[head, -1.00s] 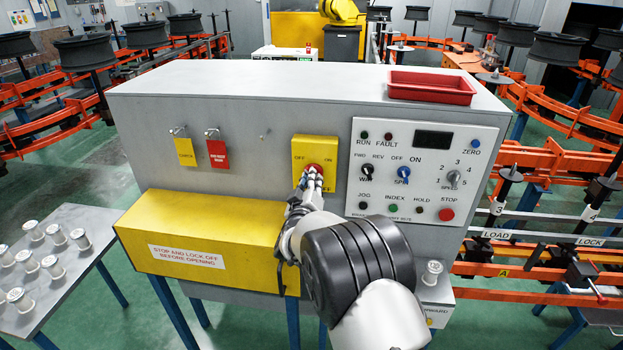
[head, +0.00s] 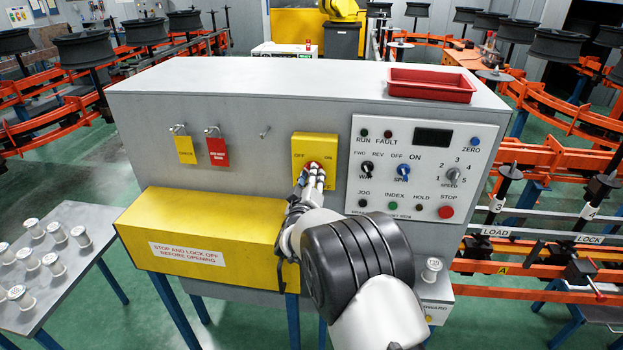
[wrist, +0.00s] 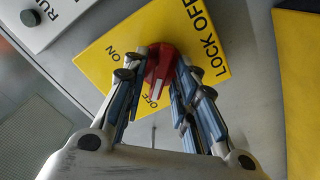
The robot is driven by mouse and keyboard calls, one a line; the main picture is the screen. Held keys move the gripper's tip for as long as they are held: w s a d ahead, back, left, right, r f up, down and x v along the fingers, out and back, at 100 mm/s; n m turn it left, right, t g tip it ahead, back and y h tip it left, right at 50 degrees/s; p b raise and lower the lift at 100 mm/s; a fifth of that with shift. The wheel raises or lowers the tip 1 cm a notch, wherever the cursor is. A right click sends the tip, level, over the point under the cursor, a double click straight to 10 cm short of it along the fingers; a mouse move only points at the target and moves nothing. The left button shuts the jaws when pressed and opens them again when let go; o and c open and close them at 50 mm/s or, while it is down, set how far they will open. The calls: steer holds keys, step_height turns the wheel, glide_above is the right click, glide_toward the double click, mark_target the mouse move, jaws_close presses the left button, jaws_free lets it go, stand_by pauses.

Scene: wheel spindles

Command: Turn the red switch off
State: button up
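The red switch (wrist: 163,68) is a rotary knob on a yellow plate marked ON, OFF and LOCK OFF. The plate (head: 312,147) is on the front of the grey cabinet, left of the control panel. In the wrist view, the narrow lower end of the knob lies close to the OFF label. In the head view, my fingers (head: 313,178) cover most of the knob and the lower part of the plate.
A control panel (head: 425,130) with knobs and buttons is close on the right. Two padlocks with yellow (head: 185,150) and red (head: 217,152) tags hang to the left. A yellow cover box (head: 200,230) juts out below. A red tray (head: 432,84) sits on top.

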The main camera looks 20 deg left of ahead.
steer(key=shift+o, duration=0.2)
steer(key=v, duration=1.2)
